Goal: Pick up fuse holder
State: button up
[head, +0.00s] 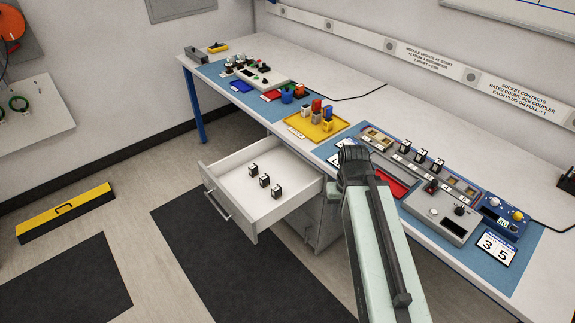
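Three small black-and-white blocks (264,181) stand in a diagonal row in the open white drawer (225,203) under the bench. Similar upright black-and-white pieces (421,156) sit in the long grey panel on the bench. I cannot tell for certain which piece is the fuse holder. My arm reaches up from the bottom of the head view, and its dark end with my gripper (353,156) is over the bench edge, right of the drawer. The fingers are too small and hidden to show whether they are open or hold anything. My arm hides part of the bench behind it.
A yellow tray (300,126) with coloured pieces is left of my gripper on the bench. A grey control box (440,218) and a blue box (502,217) stand at right. A yellow-topped case (65,211) lies on the floor. The pulled-out drawer juts into open floor.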

aim_at(253, 169)
jog(key=i, duration=1.3)
jog(key=u, duration=0.85)
